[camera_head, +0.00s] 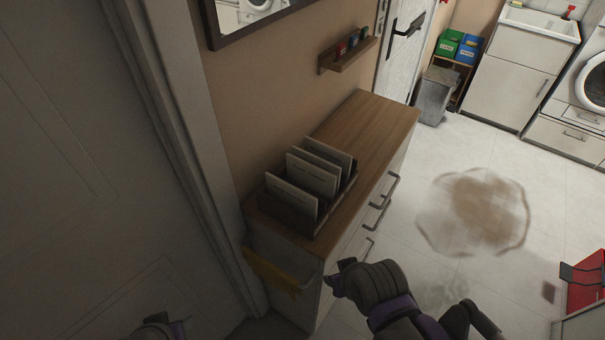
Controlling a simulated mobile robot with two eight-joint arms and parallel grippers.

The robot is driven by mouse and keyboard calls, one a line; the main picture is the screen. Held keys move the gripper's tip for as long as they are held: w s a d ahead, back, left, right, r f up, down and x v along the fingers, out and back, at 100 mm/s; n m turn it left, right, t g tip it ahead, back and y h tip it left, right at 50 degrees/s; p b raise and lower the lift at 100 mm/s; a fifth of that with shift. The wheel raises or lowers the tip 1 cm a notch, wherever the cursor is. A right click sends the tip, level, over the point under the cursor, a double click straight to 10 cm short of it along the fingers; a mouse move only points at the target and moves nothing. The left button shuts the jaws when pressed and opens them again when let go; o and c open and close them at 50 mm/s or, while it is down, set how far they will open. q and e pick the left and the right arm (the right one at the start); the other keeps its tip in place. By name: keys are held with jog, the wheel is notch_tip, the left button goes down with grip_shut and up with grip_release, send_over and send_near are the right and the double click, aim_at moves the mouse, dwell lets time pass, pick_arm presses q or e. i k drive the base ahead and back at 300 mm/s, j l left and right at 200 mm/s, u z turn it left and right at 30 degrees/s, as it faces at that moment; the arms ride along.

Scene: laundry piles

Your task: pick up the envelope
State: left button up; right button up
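Several white envelopes (312,175) stand upright in a dark wooden sorter (290,215) on top of the wooden cabinet (365,127). Small dark marks show on their faces, too small to read. My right gripper (334,280) is in front of the cabinet's near end, lower in the picture than the sorter and apart from the envelopes. Its fingers are small and dark, and I cannot tell whether they are open. My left gripper (178,328) shows only partly at the bottom edge, far from the sorter. Its opening cannot be made out.
A yellow cloth (272,271) hangs at the cabinet's near end. Drawer handles (377,217) stick out on the cabinet's right side. A brown stain (480,210) lies on the tiled floor. A red object (587,280) is at the right edge. The cabinet top behind the sorter is clear.

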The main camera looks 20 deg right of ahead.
aim_at(321, 183)
jog(key=z, duration=0.7)
